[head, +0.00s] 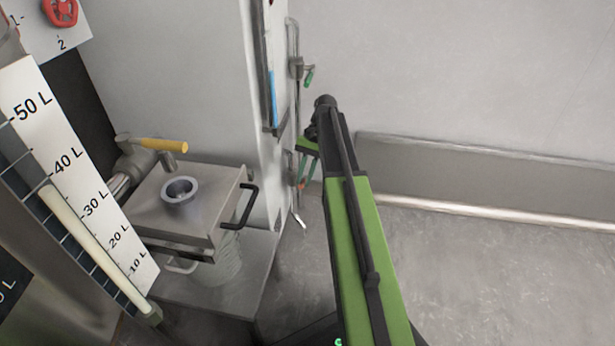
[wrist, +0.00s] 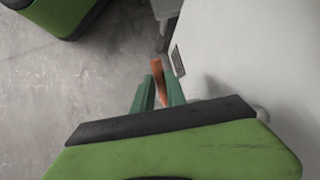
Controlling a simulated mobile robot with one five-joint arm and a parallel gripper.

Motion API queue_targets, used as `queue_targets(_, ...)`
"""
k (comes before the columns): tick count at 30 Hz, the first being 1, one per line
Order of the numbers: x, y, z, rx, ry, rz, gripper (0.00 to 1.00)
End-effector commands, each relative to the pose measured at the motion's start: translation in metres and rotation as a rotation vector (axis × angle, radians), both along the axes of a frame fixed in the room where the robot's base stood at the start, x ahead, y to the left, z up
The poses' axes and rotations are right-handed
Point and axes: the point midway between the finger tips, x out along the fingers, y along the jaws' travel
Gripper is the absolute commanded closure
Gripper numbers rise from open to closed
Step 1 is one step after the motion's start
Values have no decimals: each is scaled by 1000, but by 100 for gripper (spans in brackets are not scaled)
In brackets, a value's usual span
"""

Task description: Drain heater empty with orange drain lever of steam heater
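The orange drain lever (wrist: 157,72) shows in the wrist view, pointing up between the two green fingers of my gripper (wrist: 160,84). The fingers stand apart, with the lever in the gap; whether they touch it is unclear. In the head view my gripper (head: 306,168) is low beside the pipework at the right edge of the steam heater (head: 272,165). A small orange-red patch of the lever (head: 301,184) shows near the fingertips.
A green-handled valve (head: 309,77) is higher on the same pipe. A steel lidded box (head: 205,190) with a black handle (head: 248,206) stands left. A yellow-handled valve (head: 163,145) sits behind it. The floor (head: 500,270) to the right is clear.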

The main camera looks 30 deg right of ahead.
Motion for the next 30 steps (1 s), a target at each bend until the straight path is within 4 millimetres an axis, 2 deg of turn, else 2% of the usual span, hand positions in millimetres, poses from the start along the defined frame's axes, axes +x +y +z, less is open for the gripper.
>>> queue_targets(1,-1,0,0,1,3,1,77)
queue_targets(4,-1,-1,0,1,0,0,64)
queue_targets(14,0,-2,2,2,-2,-3,63)
queue_targets(17,2,-5,10,2,-2,-3,63)
queue_targets(27,17,-31,63,-1,-8,-5,63)
queue_targets(30,18,-36,67,-3,-9,-6,63)
